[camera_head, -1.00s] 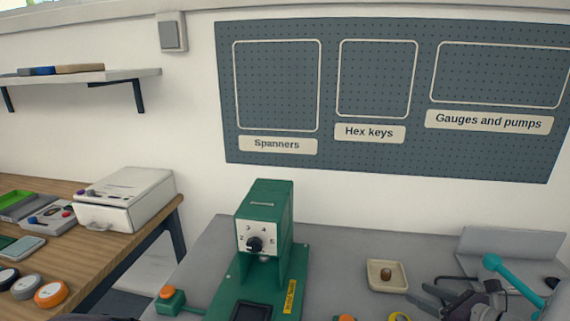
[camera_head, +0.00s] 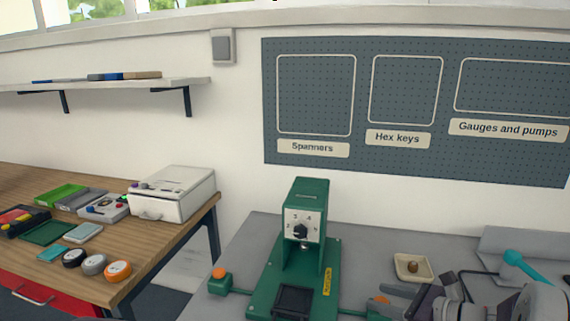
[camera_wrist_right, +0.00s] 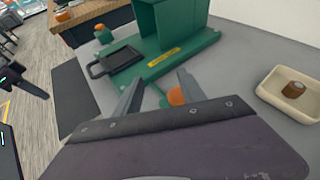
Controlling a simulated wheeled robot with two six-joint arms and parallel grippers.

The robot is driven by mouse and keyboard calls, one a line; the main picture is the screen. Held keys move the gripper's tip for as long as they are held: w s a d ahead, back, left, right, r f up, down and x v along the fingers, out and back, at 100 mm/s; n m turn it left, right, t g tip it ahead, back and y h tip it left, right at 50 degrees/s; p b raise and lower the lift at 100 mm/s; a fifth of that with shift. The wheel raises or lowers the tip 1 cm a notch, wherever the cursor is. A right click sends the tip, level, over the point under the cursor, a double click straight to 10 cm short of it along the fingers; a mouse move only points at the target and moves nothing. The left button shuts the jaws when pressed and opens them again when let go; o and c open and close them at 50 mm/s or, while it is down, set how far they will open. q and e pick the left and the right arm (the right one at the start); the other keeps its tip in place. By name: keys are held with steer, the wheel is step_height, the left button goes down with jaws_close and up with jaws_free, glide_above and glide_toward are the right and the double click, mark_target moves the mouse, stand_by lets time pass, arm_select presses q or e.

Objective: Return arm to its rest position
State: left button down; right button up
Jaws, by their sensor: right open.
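My right arm comes in at the lower right of the head view, with its gripper (camera_head: 398,302) low over the grey bench, right of the green press. In the right wrist view the two fingers (camera_wrist_right: 157,90) are spread apart with nothing held between them. My left gripper cannot be made out.
A cream tray (camera_head: 401,275) holding a small brown piece sits right of the press. A green button box (camera_head: 219,284) is left of it. A wooden table (camera_head: 160,240) with a white box (camera_head: 175,195) and several small items stands left. A pegboard (camera_head: 410,160) hangs behind.

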steer(key=s+a+f+n+g, duration=0.1)
steer(key=s+a+n+g, duration=0.1)
steer(key=a, duration=0.2)
steer(key=s+a+f+n+g, duration=0.1)
steer(key=s+a+n+g, duration=0.1)
steer(key=a, duration=0.2)
steer(key=s+a+f+n+g, duration=0.1)
steer(key=s+a+n+g, duration=0.1)
steer(key=a, duration=0.3)
steer(key=shift+s+n+y, duration=0.3)
steer(key=shift+s, duration=0.2)
steer(key=s+a+f+n+g+h, duration=0.3)
steer(key=s+f+n+g, duration=0.15)
steer(key=s+n, duration=0.35)
steer(key=s+d+f+n+t+h, duration=0.2)
steer(key=s+d+f+n+h, duration=0.25)
steer(key=d+n+h, duration=0.45)
step_height(320, 180, up, 14)
steer(key=w+n+y+p, duration=0.1)
steer(key=n+y+p, duration=0.1)
steer(key=p, duration=1.2)
steer(key=shift+w+d+f+n, duration=0.2)
steer(key=shift+d+n, duration=0.15)
steer(key=shift+n, duration=0.05)
